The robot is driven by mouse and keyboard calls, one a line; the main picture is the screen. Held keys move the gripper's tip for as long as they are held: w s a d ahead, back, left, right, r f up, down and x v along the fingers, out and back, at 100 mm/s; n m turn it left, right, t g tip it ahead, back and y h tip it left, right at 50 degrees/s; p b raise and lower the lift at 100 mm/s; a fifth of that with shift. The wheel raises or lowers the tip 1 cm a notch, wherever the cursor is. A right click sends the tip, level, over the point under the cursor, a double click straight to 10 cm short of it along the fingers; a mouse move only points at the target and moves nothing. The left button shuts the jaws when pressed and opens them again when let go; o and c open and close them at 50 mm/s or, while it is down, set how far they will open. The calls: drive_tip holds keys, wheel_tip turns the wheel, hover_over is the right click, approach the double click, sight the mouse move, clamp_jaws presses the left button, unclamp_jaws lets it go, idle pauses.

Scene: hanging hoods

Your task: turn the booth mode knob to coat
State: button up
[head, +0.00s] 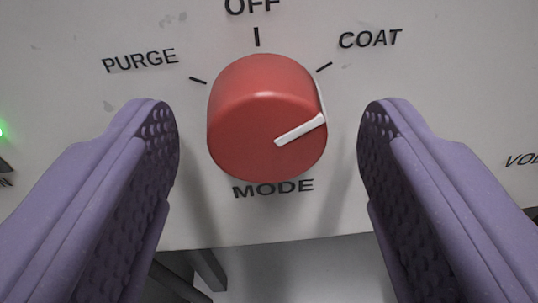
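The red round mode knob (266,115) sits in the middle of the view on a pale panel, above the word MODE. Its white pointer line (300,130) runs toward the right and slightly up, and lines up closely with the tick for the COAT label (370,39). The OFF label (252,7) is above the knob and the PURGE label (140,60) is at upper left. My gripper (267,130) is open, with one purple finger on each side of the knob. A gap shows between each finger and the knob.
The panel's lower edge (270,243) runs below the knob, with grey space beneath it. A green light (1,131) glows at the left edge. Part of another label (522,160) shows at the right edge.

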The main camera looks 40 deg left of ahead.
drive_tip(key=v, duration=0.7)
drive_tip(key=shift+s+d, duration=0.2)
drive_tip(key=shift+s, duration=0.15)
drive_tip(key=shift+r, duration=0.1)
